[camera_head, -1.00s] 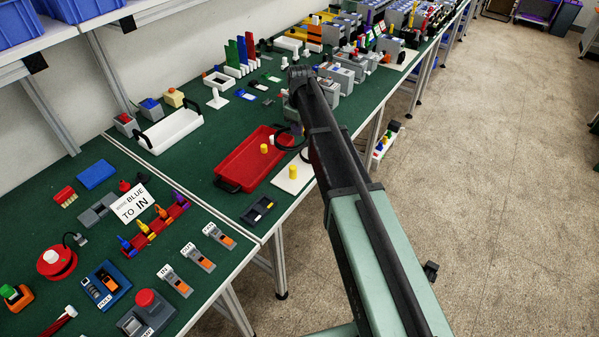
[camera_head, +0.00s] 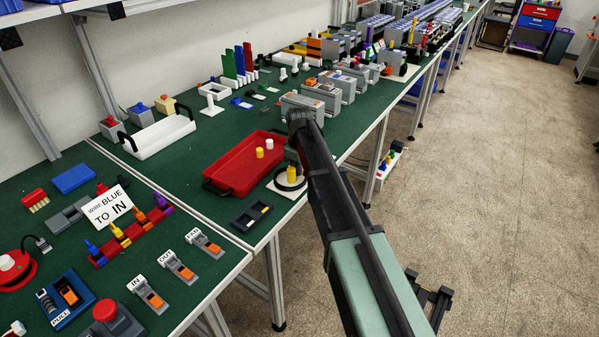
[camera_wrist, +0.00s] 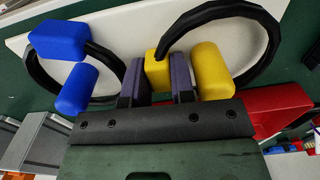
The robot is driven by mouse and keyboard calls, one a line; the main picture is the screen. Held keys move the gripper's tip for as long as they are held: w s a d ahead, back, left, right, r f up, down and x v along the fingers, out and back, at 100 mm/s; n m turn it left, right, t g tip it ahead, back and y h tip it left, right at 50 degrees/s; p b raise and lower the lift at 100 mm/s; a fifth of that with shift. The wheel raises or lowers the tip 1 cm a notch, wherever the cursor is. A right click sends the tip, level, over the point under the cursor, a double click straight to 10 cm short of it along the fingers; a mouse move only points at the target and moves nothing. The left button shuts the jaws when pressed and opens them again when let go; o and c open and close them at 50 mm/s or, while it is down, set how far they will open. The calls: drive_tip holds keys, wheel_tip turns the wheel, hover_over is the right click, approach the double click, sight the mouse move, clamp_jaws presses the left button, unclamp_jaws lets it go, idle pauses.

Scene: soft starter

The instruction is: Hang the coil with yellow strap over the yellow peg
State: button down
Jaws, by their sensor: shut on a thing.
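My gripper (camera_wrist: 158,85) is shut on the yellow strap (camera_wrist: 157,72) of a black coil (camera_wrist: 272,45). The yellow peg (camera_wrist: 213,72) stands just right of my fingers in the wrist view, within the outline of the coil's loop. In the head view, the coil (camera_head: 290,187) appears as a dark ring around the yellow peg (camera_head: 292,174), over the white plate (camera_head: 274,186). I cannot tell whether the coil touches the plate. A second black coil with a blue strap (camera_wrist: 55,40) lies around a blue peg (camera_wrist: 76,90) at left.
A red tray (camera_head: 222,180) with a yellow and a white cylinder is left of the plate. A dark box (camera_head: 251,214) sits in front of it. Grey boxes (camera_head: 322,95) stand behind my arm. The table's right edge is close to the plate.

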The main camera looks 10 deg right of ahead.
drive_tip(key=shift+f, duration=0.25)
drive_tip(key=c, duration=1.2)
unclamp_jaws()
drive_tip(key=shift+r, duration=0.1)
drive_tip(key=shift+c, duration=0.2)
wheel_tip(320, 180, up, 12)
drive_tip(key=p, duration=1.2)
drive_tip(key=shift+r, duration=0.25)
drive_tip(key=s+a+m, duration=0.3)
drive_tip(key=s+m, duration=0.5)
drive_tip(key=s, duration=2)
drive_tip(key=shift+s+a, duration=0.15)
drive_tip(key=shift+s, duration=0.25)
